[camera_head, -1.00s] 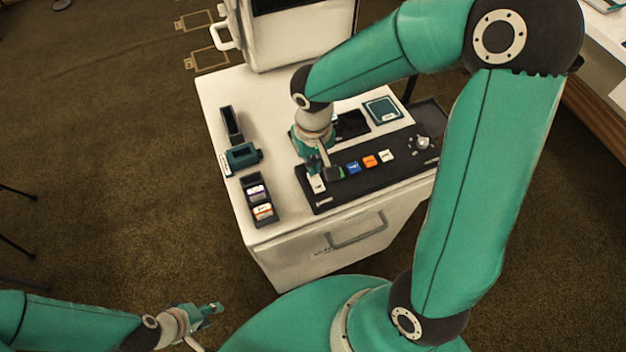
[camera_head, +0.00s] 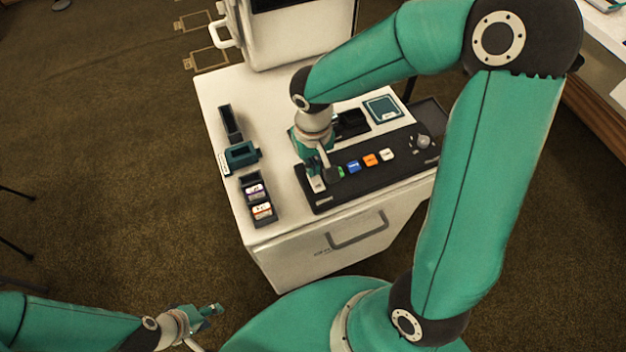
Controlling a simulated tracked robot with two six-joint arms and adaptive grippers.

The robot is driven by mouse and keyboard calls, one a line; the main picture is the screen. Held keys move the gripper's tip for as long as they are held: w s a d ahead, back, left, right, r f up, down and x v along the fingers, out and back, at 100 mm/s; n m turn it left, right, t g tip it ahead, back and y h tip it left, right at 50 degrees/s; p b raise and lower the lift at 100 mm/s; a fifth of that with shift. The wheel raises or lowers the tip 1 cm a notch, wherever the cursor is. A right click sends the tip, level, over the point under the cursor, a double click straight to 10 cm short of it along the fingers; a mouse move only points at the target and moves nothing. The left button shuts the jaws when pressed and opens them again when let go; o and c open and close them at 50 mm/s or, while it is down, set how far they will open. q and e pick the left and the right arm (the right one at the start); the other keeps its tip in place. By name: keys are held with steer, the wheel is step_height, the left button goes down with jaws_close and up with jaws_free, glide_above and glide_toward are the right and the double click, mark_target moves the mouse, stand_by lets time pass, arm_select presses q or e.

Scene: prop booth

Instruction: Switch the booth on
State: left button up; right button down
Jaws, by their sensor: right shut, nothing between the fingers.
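The booth's black control panel (camera_head: 400,178) lies on a white cabinet top. It carries a row of square buttons: a green one (camera_head: 341,171) partly hidden by my gripper, a blue one (camera_head: 354,167), an orange one (camera_head: 371,160) and a white one (camera_head: 387,155). A pale switch (camera_head: 317,184) sits at the panel's left end. My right gripper (camera_head: 320,174) is shut and empty, pointing down at that end, close beside the pale switch and green button. I cannot tell whether it touches either. My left gripper (camera_head: 213,310) hangs low, away from the cabinet; its jaws are too small to read.
A grey knob (camera_head: 423,141) is at the panel's right end. A teal-framed square pad (camera_head: 383,108) lies behind the panel. A dark holder with small labelled items (camera_head: 257,215) and a teal block (camera_head: 242,155) are on the left. A white machine (camera_head: 300,38) stands behind.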

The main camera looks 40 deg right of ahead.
steer(key=shift+f+b, duration=0.6)
steer(key=shift+f, duration=0.05)
steer(key=shift+r+p, duration=2.55)
steer(key=shift+r, duration=1)
